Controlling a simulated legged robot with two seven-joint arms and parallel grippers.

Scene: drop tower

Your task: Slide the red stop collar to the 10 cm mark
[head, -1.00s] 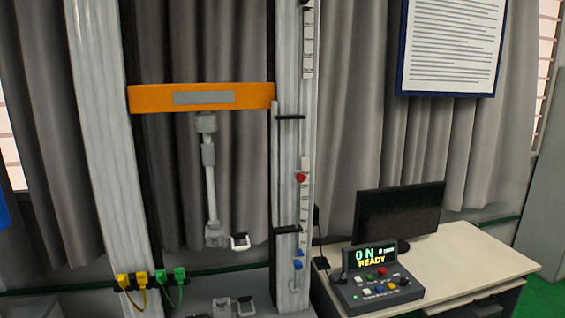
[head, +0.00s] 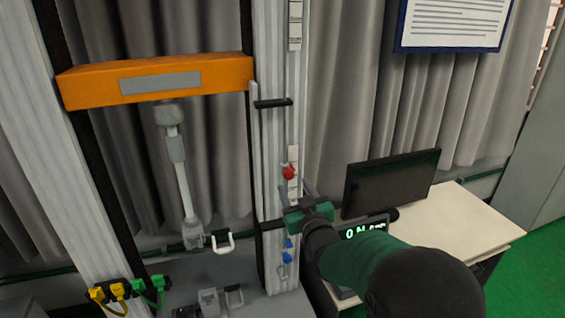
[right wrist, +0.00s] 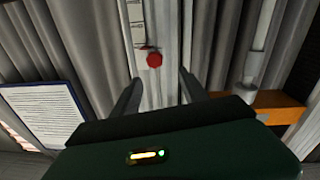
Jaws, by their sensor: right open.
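The red stop collar (head: 289,172) sits on the scale strip of the right-hand tower column (head: 269,150) in the head view. In the right wrist view the collar's red knob (right wrist: 154,60) lies ahead of the fingertips, roughly midway between them. My right gripper (head: 296,188) is just below the collar in the head view, with its fingers apart and empty. In the right wrist view my right gripper (right wrist: 158,75) spans the column's width without visibly touching the collar. The numbers on the scale (right wrist: 137,22) are too small to read. My left gripper does not show.
An orange crosshead (head: 155,80) spans the columns at left. Blue parts (head: 288,250) sit lower on the same column. A desk (head: 470,235) with a monitor (head: 392,182) and a control box (head: 365,228), partly hidden by my right arm, stands at right.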

